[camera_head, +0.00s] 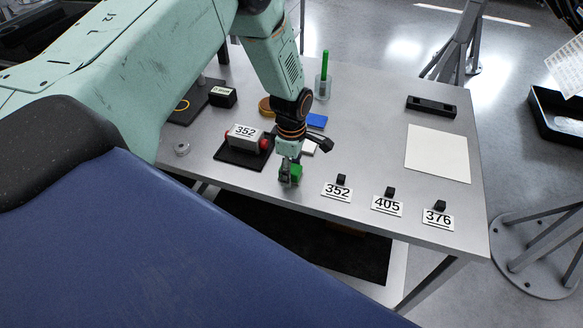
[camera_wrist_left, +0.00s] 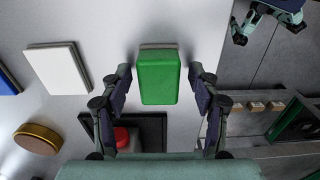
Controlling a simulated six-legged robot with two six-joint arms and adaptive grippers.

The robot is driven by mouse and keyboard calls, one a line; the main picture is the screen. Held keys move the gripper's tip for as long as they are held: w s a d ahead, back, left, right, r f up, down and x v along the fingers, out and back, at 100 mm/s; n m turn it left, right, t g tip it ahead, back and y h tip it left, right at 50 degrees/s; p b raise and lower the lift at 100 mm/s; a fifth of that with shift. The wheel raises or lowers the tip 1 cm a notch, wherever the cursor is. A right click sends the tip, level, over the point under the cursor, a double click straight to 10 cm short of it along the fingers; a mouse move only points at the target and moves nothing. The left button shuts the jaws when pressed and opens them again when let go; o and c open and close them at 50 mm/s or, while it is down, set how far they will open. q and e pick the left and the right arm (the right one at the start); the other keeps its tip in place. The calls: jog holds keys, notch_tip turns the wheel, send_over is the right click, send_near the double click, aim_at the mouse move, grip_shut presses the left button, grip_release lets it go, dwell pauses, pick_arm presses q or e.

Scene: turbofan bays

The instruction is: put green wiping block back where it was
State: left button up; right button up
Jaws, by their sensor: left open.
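The green wiping block (camera_head: 297,171) is at the table's front edge, left of the labels, partly hidden by my left gripper (camera_head: 290,178). In the left wrist view the green block (camera_wrist_left: 158,77) lies between the two spread fingers of my left gripper (camera_wrist_left: 163,85), with a gap on each side. The left gripper is open. A teal part with dark finger-like ends (camera_wrist_left: 268,18) shows at the wrist view's upper right; it may be my right gripper, and its state is unclear.
A white block (camera_wrist_left: 57,68), blue block (camera_head: 317,120) and tan disc (camera_wrist_left: 38,138) lie behind. Label plates (camera_head: 387,205) and a white sheet (camera_head: 437,153) are right.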

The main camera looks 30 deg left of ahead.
aim_at(292, 168)
pick_arm(q)
jog(key=shift+a, duration=0.15)
notch_tip(292, 168, up, 12)
jog(key=shift+d, duration=0.2)
jog(key=s+d+f+m, duration=0.4)
jog(key=s+f+m, duration=0.2)
jog(key=s+f, duration=0.25)
jog(key=s+d+f+m, duration=0.2)
jog(key=s+m, duration=0.5)
jog(key=s, duration=0.4)
jog(key=s+d+f+m, duration=0.2)
jog(key=s+f+m, duration=0.2)
jog(key=s+m, duration=0.3)
jog(key=s, duration=0.5)
jog(key=shift+s+f, duration=0.15)
jog(key=shift+f, duration=0.1)
jog(key=shift+s+a, duration=0.1)
jog(key=shift+a, duration=0.05)
